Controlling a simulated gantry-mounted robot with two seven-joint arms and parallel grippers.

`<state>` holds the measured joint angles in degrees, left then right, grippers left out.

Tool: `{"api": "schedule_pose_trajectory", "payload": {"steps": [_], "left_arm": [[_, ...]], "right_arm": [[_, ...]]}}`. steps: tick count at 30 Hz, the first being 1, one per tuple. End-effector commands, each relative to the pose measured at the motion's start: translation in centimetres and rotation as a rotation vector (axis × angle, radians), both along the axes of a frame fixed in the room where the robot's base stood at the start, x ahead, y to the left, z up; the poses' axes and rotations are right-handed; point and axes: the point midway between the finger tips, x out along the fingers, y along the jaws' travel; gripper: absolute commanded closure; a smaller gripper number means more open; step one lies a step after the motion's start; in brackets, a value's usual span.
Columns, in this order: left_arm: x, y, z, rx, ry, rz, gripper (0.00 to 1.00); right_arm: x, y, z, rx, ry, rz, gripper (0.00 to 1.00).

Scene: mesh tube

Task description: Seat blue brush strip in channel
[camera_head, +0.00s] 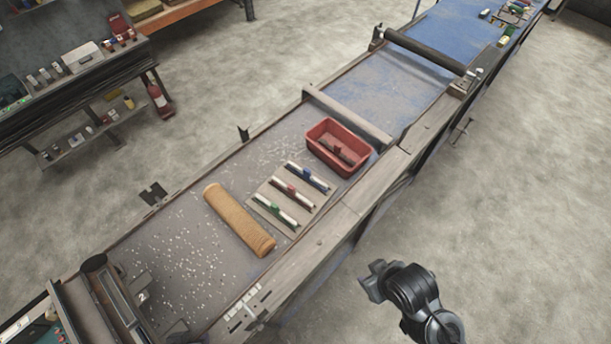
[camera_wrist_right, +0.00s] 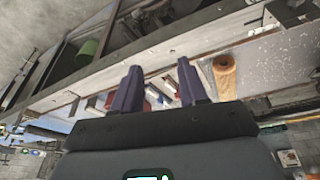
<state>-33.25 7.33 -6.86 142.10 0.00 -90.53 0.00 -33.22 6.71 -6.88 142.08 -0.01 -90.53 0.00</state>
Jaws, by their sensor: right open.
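The blue brush strip (camera_head: 308,177) lies on a flat plate (camera_head: 262,199) on the long bench, farthest of three strips in the head view. A red strip (camera_head: 293,194) and a green strip (camera_head: 277,209) lie beside it, roughly parallel, apart from one another. I cannot tell for sure which part is the channel. My right gripper (camera_head: 373,281) is off the bench's right side, well apart from the strips. In the right wrist view its two fingers (camera_wrist_right: 159,88) are spread with nothing between them. My left gripper is not in view.
An orange-brown tube (camera_head: 239,220) lies left of the strips and shows in the wrist view (camera_wrist_right: 224,76). A red bin (camera_head: 322,154) holding a dark item stands behind them. Rollers (camera_head: 346,117) cross the bench. A fixture marked 2 (camera_head: 140,296) sits front left, with white bits scattered nearby.

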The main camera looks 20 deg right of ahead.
Motion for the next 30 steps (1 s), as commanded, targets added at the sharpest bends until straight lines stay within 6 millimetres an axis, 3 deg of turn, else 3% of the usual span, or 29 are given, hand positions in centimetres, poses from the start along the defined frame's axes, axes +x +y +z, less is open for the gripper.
{"api": "schedule_pose_trajectory", "payload": {"steps": [9, 13, 25, 30], "left_arm": [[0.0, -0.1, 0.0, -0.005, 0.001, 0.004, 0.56], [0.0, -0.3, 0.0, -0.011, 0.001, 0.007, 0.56], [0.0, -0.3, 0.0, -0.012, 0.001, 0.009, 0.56], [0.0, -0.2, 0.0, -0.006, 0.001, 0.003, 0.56]], "right_arm": [[0.0, 0.0, 0.0, -0.002, 0.000, 0.001, 0.57], [0.0, -0.1, 0.0, -0.004, -0.001, 0.003, 0.38], [0.7, 0.1, 0.3, 0.012, -0.037, -0.024, 0.38], [2.5, 2.3, -0.4, 0.036, -0.146, 0.057, 0.38]]}}
